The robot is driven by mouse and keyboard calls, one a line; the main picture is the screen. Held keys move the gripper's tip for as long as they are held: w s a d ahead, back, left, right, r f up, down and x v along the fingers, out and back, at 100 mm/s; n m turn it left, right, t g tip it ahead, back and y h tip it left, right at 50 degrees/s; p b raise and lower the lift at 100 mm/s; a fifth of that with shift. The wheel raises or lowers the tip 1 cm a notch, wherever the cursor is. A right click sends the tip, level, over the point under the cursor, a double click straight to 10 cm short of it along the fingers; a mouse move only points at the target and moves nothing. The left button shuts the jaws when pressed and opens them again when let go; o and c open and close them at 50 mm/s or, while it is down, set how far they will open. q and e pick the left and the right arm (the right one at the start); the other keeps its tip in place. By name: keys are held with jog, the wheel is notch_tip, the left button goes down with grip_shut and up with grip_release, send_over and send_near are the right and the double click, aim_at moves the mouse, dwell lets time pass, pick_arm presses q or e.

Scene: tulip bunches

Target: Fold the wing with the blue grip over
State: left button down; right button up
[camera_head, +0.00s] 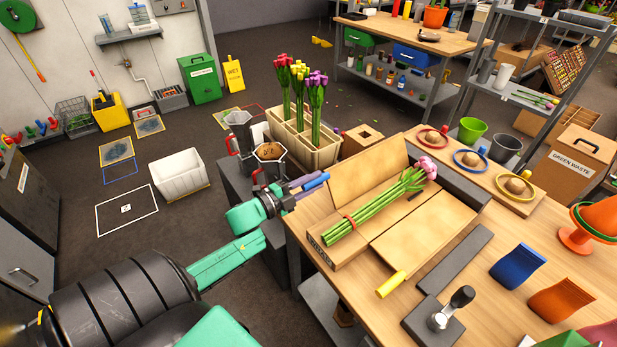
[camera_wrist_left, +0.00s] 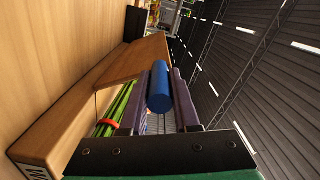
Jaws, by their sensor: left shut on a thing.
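My left gripper (camera_head: 308,184) is shut on the blue grip (camera_wrist_left: 160,88), which lies between its two fingers. The blue grip (camera_head: 316,182) is at the left edge of a tan wooden wing (camera_head: 362,168); the wing also shows in the left wrist view (camera_wrist_left: 136,60). This wing stands tilted up beside the tulip bunch. The bunch (camera_head: 375,207), green stems with pink heads and a red band, lies in the middle of the wooden folder. The other wing (camera_head: 425,238), with a yellow grip (camera_head: 392,284), lies flat on the right. My right gripper is out of view.
A planter (camera_head: 303,150) with several tulip bunches stands behind the blue grip. A dark stand with a metal knob (camera_head: 446,312) and blue and orange packets (camera_head: 518,267) are on the table (camera_head: 360,313).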

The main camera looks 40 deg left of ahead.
pick_arm(q)
jog(key=s+d+r+m+b, duration=0.1)
jog(key=s+d+m, duration=0.1)
jog(key=d+m, duration=0.6)
jog(key=shift+s+r+m+b, duration=0.2)
jog(key=shift+m+b, duration=0.2)
jog(key=shift+m, duration=0.3)
jog(key=c, duration=0.7)
grip_release()
jog(key=shift+d, duration=0.1)
jog(key=shift+o, duration=0.2)
jog(key=b+v, duration=0.3)
jog(key=v, duration=1.1)
jog(key=shift+s, duration=0.35)
